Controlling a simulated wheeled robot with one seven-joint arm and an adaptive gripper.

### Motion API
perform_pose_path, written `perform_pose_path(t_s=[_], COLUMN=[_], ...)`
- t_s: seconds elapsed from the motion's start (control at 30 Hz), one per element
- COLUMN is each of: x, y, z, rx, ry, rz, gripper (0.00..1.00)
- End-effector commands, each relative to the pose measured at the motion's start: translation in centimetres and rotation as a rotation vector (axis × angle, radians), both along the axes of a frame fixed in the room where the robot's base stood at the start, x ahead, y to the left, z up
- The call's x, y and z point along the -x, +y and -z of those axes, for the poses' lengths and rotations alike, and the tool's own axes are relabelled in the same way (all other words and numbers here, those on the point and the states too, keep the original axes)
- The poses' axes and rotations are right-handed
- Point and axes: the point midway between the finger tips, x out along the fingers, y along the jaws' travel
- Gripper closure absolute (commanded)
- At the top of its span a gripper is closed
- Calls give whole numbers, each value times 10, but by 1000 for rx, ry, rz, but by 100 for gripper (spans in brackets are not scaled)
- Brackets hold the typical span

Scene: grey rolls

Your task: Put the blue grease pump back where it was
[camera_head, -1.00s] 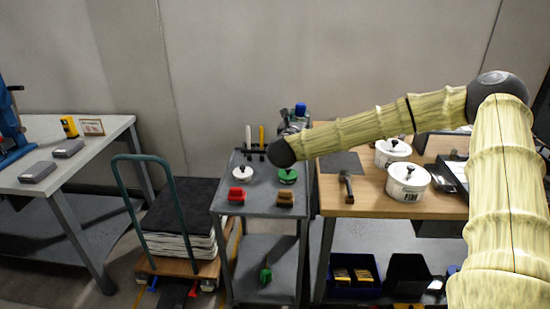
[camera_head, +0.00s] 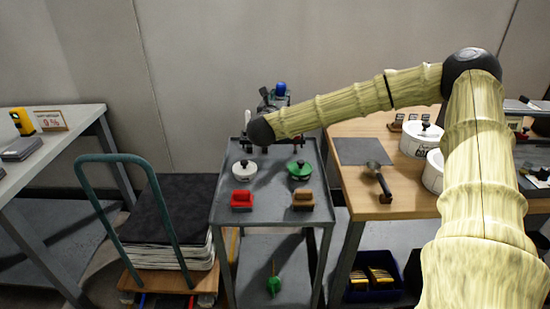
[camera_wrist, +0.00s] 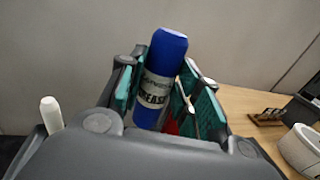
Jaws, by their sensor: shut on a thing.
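The blue grease pump (camera_wrist: 158,80) is a blue cylinder with a pale label reading partly "GREASE". In the wrist view it stands between the teal-padded fingers of my gripper (camera_wrist: 160,98), which is shut on it. In the head view the pump's blue top (camera_head: 281,89) shows above my gripper (camera_head: 272,102), beyond the dark end of my arm, over the back of the grey cart (camera_head: 268,214). My arm hides part of the gripper, and the pump's lower end is hidden.
The cart's top holds a white-lidded pot (camera_head: 244,171), a green pot (camera_head: 299,170), a red block (camera_head: 242,200) and a brown block (camera_head: 303,200). A wooden table (camera_head: 400,205) with a grey mat (camera_head: 364,151) stands right. A trolley (camera_head: 160,275) stands left.

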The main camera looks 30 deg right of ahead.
Motion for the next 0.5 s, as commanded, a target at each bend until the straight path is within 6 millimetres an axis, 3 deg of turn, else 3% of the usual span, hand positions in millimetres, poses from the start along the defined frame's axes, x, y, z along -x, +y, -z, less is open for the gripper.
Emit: perform_pose_path(t_s=[0.17,0.5], x=[0,-1], y=[-1,3], z=[11,59], rx=[0,2], ry=[-1,1], rz=[1,-3], gripper=[91,91])
